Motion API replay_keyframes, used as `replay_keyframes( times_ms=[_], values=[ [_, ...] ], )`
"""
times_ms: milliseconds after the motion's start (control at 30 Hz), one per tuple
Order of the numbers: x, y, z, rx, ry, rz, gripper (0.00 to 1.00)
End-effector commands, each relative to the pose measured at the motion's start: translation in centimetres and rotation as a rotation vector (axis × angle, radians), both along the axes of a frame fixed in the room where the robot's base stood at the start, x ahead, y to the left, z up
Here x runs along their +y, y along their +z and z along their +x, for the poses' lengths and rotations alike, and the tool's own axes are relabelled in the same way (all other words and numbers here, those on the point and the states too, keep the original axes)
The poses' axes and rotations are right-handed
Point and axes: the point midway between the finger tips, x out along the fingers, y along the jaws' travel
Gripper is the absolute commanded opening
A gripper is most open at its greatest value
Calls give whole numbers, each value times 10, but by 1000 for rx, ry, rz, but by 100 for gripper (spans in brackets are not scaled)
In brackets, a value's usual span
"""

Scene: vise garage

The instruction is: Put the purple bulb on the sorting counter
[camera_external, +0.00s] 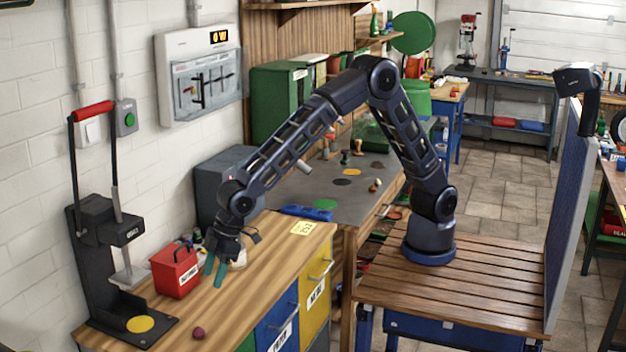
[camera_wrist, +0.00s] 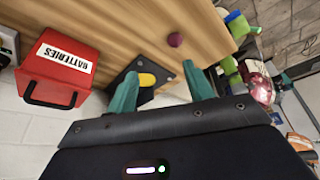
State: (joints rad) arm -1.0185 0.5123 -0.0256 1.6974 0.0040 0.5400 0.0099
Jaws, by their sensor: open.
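The purple bulb (camera_external: 199,333) is a small dark purple round thing on the wooden counter (camera_external: 262,255), near its front edge. In the wrist view the purple bulb (camera_wrist: 175,40) lies on the wood, beyond my fingertips. My gripper (camera_external: 214,272) is open and empty, with teal fingers pointing down above the counter. It is beside the red box and apart from the bulb. In the wrist view my gripper (camera_wrist: 160,82) shows its two teal fingers spread wide. I cannot tell which surface is the sorting counter.
A red batteries box (camera_external: 176,270) stands left of my gripper. A black press (camera_external: 110,260) with a yellow disc on its base is at the far left. Drawers (camera_external: 316,292) face the front. A grey-topped bench (camera_external: 330,195) with small items stands behind. Wood around the bulb is clear.

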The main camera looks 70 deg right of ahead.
Motion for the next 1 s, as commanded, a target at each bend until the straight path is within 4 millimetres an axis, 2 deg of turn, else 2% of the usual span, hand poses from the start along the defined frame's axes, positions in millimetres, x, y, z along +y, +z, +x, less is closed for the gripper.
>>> replay_keyframes(
  times_ms=[33,200,367,500,767,1000],
  values=[
    [-21,16,12,-3,-27,4,52],
    [-103,65,43,-1,-122,8,52],
    [-184,107,58,0,-211,11,52],
    [-254,137,61,0,-289,12,52],
    [-379,179,44,0,-434,14,52],
    [-481,202,3,-1,-567,15,52]
  ],
)
